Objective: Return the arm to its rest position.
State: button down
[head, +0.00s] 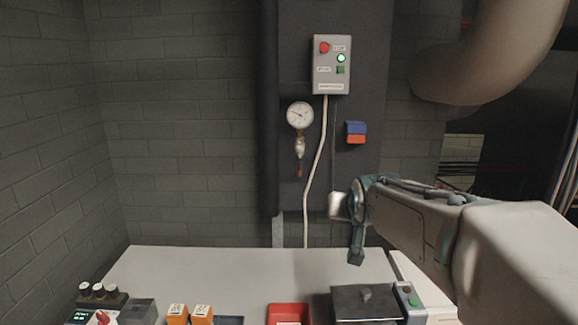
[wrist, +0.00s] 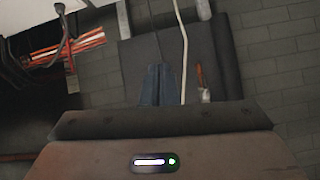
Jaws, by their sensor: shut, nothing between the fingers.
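My arm reaches in from the right in the head view, above the right part of the bench. My gripper (head: 356,258) hangs at its end, pointing down, in front of the dark column and clear of the bench top. It also shows in the wrist view (wrist: 160,72), where its blue-grey fingers are together with nothing between them. The wrist camera looks past the fingers at the dark column, a white cable and part of the grey brick wall.
The column bears a pressure gauge (head: 300,115) and a switch box (head: 332,65) with a lit green lamp. A thick pipe (head: 490,60) runs upper right.

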jog(key=s+f+g, duration=0.2)
jog(key=s+f, duration=0.3)
jog(key=s, duration=0.3)
jog(key=s+d+f+n+g, duration=0.1)
jog(key=s+f+g, duration=0.2)
jog(key=s, duration=0.6)
jog(key=s+d+f+g, duration=0.1)
jog(key=s+f+g, duration=0.2)
jog(key=s+f, duration=0.4)
jog(key=shift+s+f, duration=0.15)
jog(key=shift+s, duration=0.55)
